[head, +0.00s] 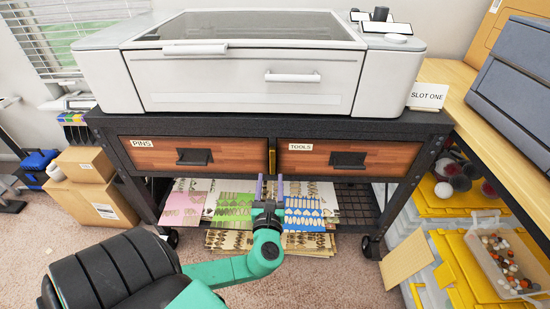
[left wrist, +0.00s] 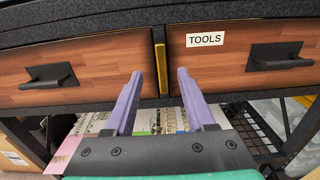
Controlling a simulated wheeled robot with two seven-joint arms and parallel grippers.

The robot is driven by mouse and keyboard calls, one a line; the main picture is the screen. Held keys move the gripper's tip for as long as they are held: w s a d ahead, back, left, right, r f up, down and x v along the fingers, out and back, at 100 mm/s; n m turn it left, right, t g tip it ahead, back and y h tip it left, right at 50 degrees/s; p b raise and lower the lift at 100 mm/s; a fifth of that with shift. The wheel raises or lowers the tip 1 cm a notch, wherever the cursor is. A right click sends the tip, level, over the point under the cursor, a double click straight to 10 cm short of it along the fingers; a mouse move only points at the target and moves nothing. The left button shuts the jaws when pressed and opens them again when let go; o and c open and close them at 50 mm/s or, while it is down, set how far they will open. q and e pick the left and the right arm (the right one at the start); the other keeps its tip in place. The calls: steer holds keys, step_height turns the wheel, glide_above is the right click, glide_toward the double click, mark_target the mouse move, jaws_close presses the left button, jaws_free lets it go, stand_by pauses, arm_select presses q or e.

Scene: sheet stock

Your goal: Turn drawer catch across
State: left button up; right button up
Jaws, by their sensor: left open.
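The drawer catch (head: 272,159) is a narrow brass-yellow bar standing upright between the two wooden drawers. It also shows in the left wrist view (left wrist: 161,68), upright and ahead of my fingers. The PINS drawer (head: 157,152) is on the left and the TOOLS drawer (head: 318,167) on the right, both shut, with black handles. My left gripper (head: 270,186) is open and empty, its two purple fingers pointing at the drawer fronts just below the catch. In the left wrist view the fingers (left wrist: 158,88) stand one on each side of the catch's line, apart from it. My right gripper is not in view.
A white machine (head: 245,88) stands on the black bench above the drawers. A lower shelf holds patterned sheets (head: 232,207). A wooden table (head: 500,150) and yellow-lidded bins (head: 450,205) stand at right. Cardboard boxes (head: 95,198) stand at left.

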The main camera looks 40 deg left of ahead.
mark_target(272, 157)
arm_select(q)
steer(key=x, duration=1)
steer(key=shift+w+a+f+b, duration=0.1)
steer(key=shift+w+a+b, duration=0.05)
steer(key=shift+w+b, duration=0.15)
steer(key=shift+s, duration=0.1)
jaws_close()
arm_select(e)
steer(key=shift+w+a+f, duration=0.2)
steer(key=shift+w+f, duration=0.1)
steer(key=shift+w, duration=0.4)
